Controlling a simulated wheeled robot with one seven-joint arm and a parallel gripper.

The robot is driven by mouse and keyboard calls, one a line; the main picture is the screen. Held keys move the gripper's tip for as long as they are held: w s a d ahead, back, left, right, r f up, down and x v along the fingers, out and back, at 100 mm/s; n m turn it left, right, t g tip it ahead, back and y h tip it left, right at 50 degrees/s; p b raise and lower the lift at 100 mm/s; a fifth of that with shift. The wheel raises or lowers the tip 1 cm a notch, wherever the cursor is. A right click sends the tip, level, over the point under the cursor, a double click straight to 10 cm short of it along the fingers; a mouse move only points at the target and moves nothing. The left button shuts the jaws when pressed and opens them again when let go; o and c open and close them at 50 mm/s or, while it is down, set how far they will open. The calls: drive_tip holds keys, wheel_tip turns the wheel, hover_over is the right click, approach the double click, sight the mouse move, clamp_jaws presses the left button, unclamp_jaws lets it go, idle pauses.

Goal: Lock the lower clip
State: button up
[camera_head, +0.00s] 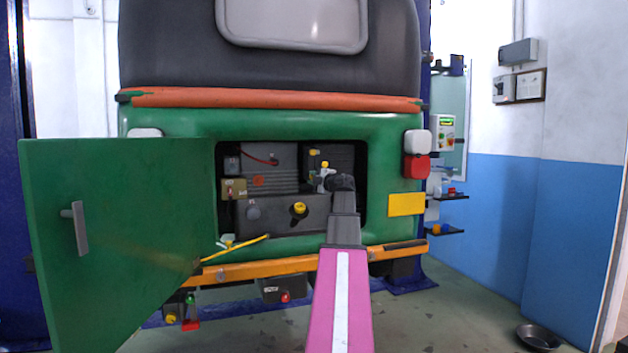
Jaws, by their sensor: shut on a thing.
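The open rear bay of the green rickshaw (292,122) shows in the head view, with grey and dark units inside. My gripper (326,182) reaches into the bay from the lower right. It is shut on a small part at its tip, beside a small white-and-yellow fitting (325,168). My dark wrist hides the contact, so I cannot tell the held part's exact shape or whether it is the lower clip. I cannot make out the clip's state. A grey box with a yellow cap (299,208) lies below and left of my gripper.
The green door (118,240) with a grey handle (77,228) stands open at the left. An orange bumper (260,267) runs below the bay. A yellow rod (238,247) lies near the bay's lower edge. Clear floor and a dark bowl (538,337) are at the right.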

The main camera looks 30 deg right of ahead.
idle(0.4)
drive_tip(key=o, duration=0.9)
drive_tip(key=shift+s, duration=0.1)
drive_tip(key=s, duration=0.3)
drive_tip(key=s+d, duration=0.1)
drive_tip(key=s, duration=0.3)
drive_tip(key=s+f, duration=0.1)
drive_tip(key=s, duration=0.2)
drive_tip(key=shift+s+d, duration=0.25)
